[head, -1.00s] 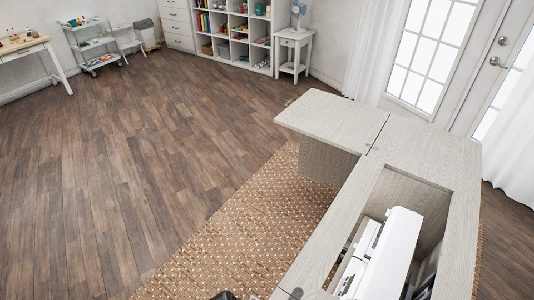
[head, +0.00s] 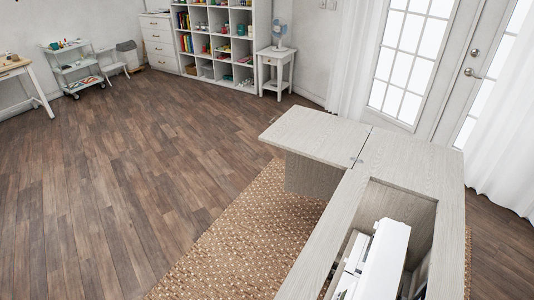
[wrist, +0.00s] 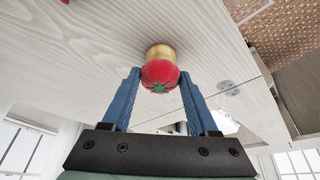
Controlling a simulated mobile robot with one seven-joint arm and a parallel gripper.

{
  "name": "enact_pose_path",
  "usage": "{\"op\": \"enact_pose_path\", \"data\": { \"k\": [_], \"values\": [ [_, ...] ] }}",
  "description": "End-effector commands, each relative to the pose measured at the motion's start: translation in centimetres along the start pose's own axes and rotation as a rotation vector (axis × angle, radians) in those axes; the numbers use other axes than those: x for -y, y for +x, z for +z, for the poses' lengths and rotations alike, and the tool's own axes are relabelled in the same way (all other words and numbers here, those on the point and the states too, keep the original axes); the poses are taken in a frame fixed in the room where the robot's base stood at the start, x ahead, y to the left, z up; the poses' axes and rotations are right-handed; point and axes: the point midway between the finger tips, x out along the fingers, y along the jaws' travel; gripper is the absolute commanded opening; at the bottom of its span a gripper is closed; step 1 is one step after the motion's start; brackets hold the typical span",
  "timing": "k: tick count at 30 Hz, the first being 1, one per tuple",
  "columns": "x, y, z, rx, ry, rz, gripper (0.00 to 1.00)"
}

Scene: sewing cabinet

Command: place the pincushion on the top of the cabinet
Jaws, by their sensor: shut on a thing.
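The pincushion (wrist: 160,75) is a red tomato shape with a green star-shaped leaf, seen in the wrist view between the two blue fingers of my gripper (wrist: 161,84). My gripper is shut on it. A gold, rounded piece (wrist: 160,51) shows just beyond the red part; I cannot tell whether it belongs to the pincushion. Pale wood of the cabinet (wrist: 90,50) fills much of the wrist view behind it. Whether the pincushion touches the wood is unclear. In the head view the cabinet's top (head: 410,160) is bare around the far corner. My gripper is outside the head view.
A white sewing machine (head: 385,255) sits in the cabinet's open well. A side leaf (head: 320,135) extends left at the far end. A woven rug (head: 235,235) lies beside the cabinet, with open wooden floor to the left. A small red thing shows at the wrist view's top edge.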

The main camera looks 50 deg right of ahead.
Motion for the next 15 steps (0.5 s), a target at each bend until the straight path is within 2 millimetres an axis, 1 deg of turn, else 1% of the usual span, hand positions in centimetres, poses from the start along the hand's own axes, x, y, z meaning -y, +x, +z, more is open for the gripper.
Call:
{"op": "enact_pose_path", "data": {
  "k": [1, 3, 6, 15],
  "values": [
    [0.01, 0.20, 0.09, 0.000, 0.000, 0.000, 0.62],
    [0.00, 0.10, 0.04, 0.000, 0.000, 0.000, 0.74],
    [0.00, 0.10, 0.04, 0.000, 0.000, 0.000, 0.90],
    [0.00, -0.07, -0.03, 0.000, 0.000, 0.000, 0.90]
  ]
}}
